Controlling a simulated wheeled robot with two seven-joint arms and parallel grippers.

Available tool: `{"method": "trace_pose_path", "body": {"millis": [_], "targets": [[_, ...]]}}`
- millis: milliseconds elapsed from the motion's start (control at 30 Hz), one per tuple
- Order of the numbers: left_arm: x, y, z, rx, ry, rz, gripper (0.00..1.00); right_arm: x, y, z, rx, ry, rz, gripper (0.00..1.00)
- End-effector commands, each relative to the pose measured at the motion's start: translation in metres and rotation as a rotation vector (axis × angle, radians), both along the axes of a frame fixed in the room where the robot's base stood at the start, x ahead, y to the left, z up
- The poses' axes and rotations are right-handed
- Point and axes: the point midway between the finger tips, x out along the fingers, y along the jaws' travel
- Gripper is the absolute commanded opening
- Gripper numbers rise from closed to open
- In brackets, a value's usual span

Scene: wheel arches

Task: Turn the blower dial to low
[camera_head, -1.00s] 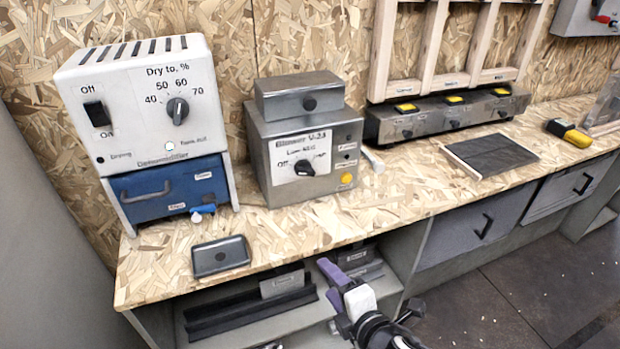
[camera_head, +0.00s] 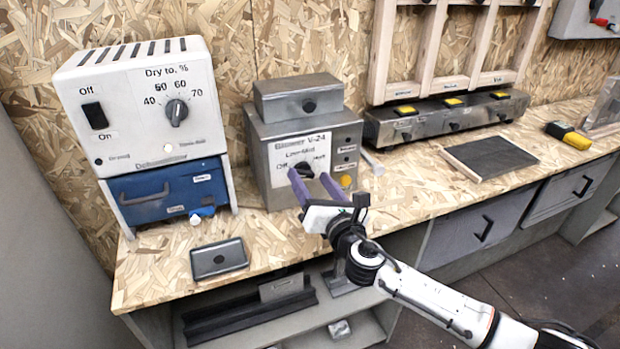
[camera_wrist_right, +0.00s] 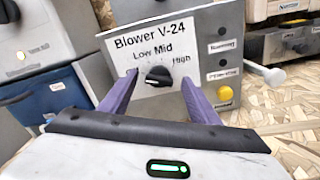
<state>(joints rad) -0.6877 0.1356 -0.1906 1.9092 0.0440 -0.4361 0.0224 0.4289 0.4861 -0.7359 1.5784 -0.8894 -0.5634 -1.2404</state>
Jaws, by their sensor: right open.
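The blower is a grey metal box (camera_head: 258,160) on the bench, with a white "Blower V-24" label plate and a black dial (camera_head: 303,169). In the right wrist view the dial (camera_wrist_right: 158,75) sits below the words Low and Mid, with High to its right. A light mark on the dial seems to face lower left; its exact setting is hard to tell. My right gripper (camera_head: 308,175) has its two purple fingers apart, one on each side of the dial. In the right wrist view the gripper (camera_wrist_right: 158,80) looks open, and contact is not clear. My left gripper is not in view.
A yellow button (camera_wrist_right: 225,93) is close to the right finger. A white dehumidifier (camera_head: 140,90) with its own dial and blue drawer stands to the left. A dark tray (camera_head: 218,258) lies at the bench front. A grey station with yellow tops (camera_head: 450,120) stands right.

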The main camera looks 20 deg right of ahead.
Motion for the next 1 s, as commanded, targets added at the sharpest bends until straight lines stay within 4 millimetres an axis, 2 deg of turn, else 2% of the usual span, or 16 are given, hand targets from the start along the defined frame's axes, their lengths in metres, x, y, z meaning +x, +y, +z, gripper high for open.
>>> {"method": "trace_pose_path", "body": {"millis": [133,400,467,667,1000], "targets": [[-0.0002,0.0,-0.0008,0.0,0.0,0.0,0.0,0.0105,0.0012,-0.0004,0.0,0.001,0.001,0.56],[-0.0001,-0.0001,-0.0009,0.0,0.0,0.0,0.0,0.0121,0.0015,-0.0003,0.002,0.001,0.001,0.56],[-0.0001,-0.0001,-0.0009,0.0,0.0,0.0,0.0,0.0121,0.0015,-0.0003,0.002,0.001,0.001,0.49],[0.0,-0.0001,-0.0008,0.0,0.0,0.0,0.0,0.0119,0.0014,-0.0003,0.002,0.001,0.001,0.16],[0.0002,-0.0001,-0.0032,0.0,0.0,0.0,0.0,0.0119,0.0011,-0.001,0.053,0.005,0.001,0.15]]}}
